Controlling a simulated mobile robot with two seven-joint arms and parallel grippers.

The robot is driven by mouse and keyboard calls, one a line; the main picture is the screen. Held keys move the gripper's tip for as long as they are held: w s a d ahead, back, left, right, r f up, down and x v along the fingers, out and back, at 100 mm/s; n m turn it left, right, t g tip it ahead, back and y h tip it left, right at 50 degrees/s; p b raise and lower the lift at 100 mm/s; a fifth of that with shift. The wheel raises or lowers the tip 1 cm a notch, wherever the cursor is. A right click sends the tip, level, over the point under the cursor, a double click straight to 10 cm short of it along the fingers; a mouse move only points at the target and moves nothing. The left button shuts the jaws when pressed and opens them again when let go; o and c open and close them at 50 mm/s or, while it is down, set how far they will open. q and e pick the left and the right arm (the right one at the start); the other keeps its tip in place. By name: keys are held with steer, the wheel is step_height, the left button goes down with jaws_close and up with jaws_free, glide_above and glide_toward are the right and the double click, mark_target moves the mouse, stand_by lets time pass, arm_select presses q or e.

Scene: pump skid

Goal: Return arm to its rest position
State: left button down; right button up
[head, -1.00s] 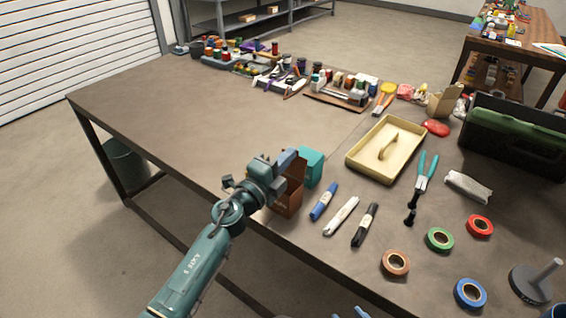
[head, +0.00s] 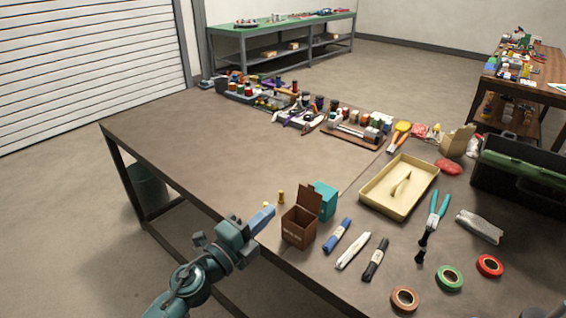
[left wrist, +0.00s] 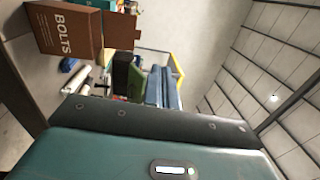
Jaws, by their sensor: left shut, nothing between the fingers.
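My left gripper (head: 262,220) is shut and empty at the table's near edge, just left of a brown box. The brown box (head: 299,228) stands with its lid up; in the left wrist view the box (left wrist: 68,32) reads "BOLTS". The gripper and the box look apart. My left arm comes in from the bottom left of the head view. My right gripper does not show.
The table (head: 200,140) is clear at its left and middle. A small brass-coloured piece (head: 281,197) stands behind the brown box.

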arm_select(q)
steer(key=s+a+f+n+g+y, duration=0.2)
steer(key=s+a+f+n+y, duration=0.2)
steer(key=s+f+n, duration=0.6)
steer(key=s+a+f+n+g+y, duration=0.3)
steer(key=s+f+n+y, duration=0.1)
steer(key=s+f+n, duration=0.6)
steer(key=shift+s+a+n, duration=0.4)
steer(key=shift+s+n, duration=0.75)
steer(key=shift+n, duration=0.05)
